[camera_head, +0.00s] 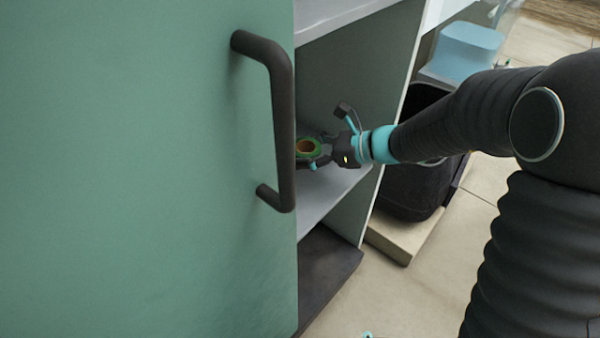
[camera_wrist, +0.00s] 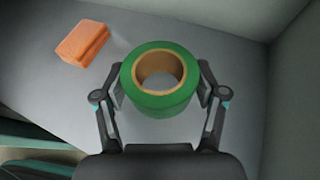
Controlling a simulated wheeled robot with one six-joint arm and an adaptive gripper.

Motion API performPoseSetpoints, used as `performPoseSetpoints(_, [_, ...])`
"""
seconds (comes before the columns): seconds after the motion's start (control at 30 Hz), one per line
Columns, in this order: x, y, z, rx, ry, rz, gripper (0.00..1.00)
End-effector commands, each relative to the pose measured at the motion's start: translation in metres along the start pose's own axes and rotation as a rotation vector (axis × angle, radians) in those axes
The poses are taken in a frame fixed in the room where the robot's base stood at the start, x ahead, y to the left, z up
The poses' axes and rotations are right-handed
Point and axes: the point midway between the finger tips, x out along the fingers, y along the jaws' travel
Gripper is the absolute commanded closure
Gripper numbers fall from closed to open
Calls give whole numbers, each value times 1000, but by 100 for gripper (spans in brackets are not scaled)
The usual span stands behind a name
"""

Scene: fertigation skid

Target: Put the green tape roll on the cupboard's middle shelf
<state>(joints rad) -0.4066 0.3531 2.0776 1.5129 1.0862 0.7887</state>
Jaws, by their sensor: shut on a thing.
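The green tape roll (camera_wrist: 159,102) with its tan core is held between the two fingers of my gripper (camera_wrist: 160,95) in the wrist view. It also shows in the head view (camera_head: 318,150), partly hidden by the gripper. My gripper (camera_head: 322,158) reaches inside the cupboard, over the grey middle shelf (camera_head: 330,190). I cannot tell whether the roll touches the shelf. The cupboard's green door (camera_head: 130,170) stands in front and hides the left part of the shelf in the head view.
An orange block (camera_wrist: 84,43) lies on the shelf, left of the roll. The cupboard's side wall (camera_wrist: 293,110) is close on the right. A dark door handle (camera_head: 283,125) juts out near the opening. A black bin (camera_head: 410,190) stands right of the cupboard.

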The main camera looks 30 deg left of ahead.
Motion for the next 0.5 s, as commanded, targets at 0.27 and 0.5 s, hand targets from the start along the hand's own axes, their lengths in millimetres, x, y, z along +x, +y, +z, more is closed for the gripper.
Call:
performPoseSetpoints(0.27, [10, 0, -24, -1, 0, 1, 70])
performPoseSetpoints(0.5, [21, 0, -51, 1, 0, 2, 70])
